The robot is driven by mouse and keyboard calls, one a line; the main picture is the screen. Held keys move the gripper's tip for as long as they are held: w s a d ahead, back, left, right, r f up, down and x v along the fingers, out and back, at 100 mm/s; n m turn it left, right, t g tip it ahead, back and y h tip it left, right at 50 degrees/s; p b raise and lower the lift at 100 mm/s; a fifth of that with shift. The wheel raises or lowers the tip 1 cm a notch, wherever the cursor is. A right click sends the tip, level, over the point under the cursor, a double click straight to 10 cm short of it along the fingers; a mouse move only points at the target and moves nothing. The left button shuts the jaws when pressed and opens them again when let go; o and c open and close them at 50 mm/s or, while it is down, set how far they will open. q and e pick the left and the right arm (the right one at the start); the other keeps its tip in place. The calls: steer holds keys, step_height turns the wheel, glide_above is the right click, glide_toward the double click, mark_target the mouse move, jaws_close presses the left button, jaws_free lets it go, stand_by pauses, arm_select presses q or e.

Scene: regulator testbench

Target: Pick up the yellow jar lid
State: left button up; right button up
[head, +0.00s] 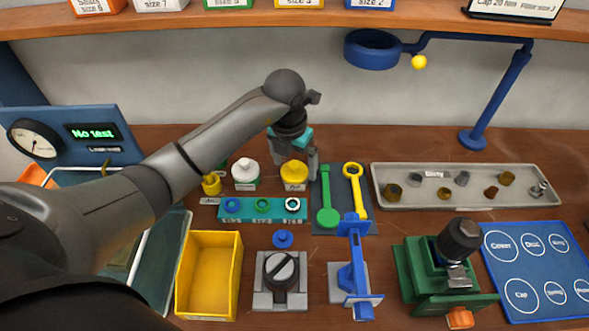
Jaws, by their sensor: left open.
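The yellow jar lid (294,171) sits on a small labelled jar (295,186) at the back middle of the bench, in the head view. My left gripper (294,164) comes down from above with its fingers pointing down near the lid. It is open. One finger shows to the right of the lid; the other is partly hidden behind the lid's left side. I cannot tell whether the fingers touch the lid. My right gripper is not in view.
A white-lidded jar (245,171) stands left of the yellow lid. A teal ring holder (276,215) lies in front. Green (327,200) and yellow (355,190) wrenches lie to the right, then a long grey parts tray (430,201). A yellow bin (208,236) stands front left.

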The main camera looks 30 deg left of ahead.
arm_select(q)
steer(key=shift+c, duration=0.2)
steer(key=c, duration=1.1)
step_height(320, 180, up, 18)
steer(key=r+p, duration=0.1)
steer(key=p, duration=0.4)
glide_above(295, 163)
step_height(295, 163, down, 10)
steer(key=shift+w+f, duration=0.1)
steer(key=shift+f, duration=0.5)
steer(key=shift+f+b, duration=2.65)
steer(key=shift+f, duration=0.6)
